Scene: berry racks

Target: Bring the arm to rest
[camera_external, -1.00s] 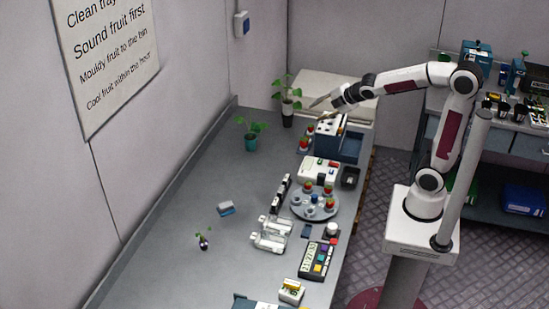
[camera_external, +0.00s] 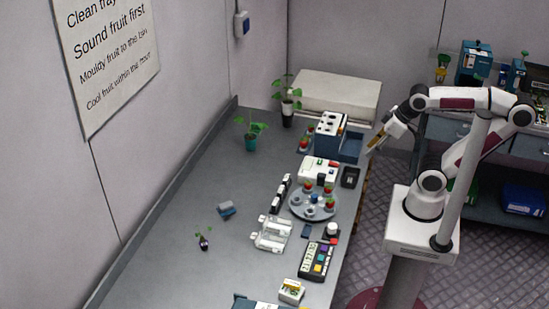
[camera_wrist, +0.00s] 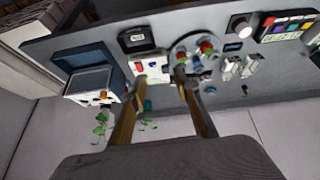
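My arm is folded back above its white base at the right of the external view. My gripper (camera_external: 374,146) hangs beside the bench's right edge, pointing down and left, clear of the bench things. In the wrist view my gripper (camera_wrist: 160,80) shows two fingers standing apart with nothing held between them. The white and blue box (camera_external: 330,132) with an open blue bin (camera_external: 351,148) stands on the bench just left of the gripper.
A round grey tray (camera_external: 300,213) with berries, a white device (camera_external: 317,170), a black dish (camera_external: 350,177) and a keypad (camera_external: 308,262) stand along the bench's right side. Potted plants (camera_external: 251,143) stand farther back. The bench's left part is mostly clear.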

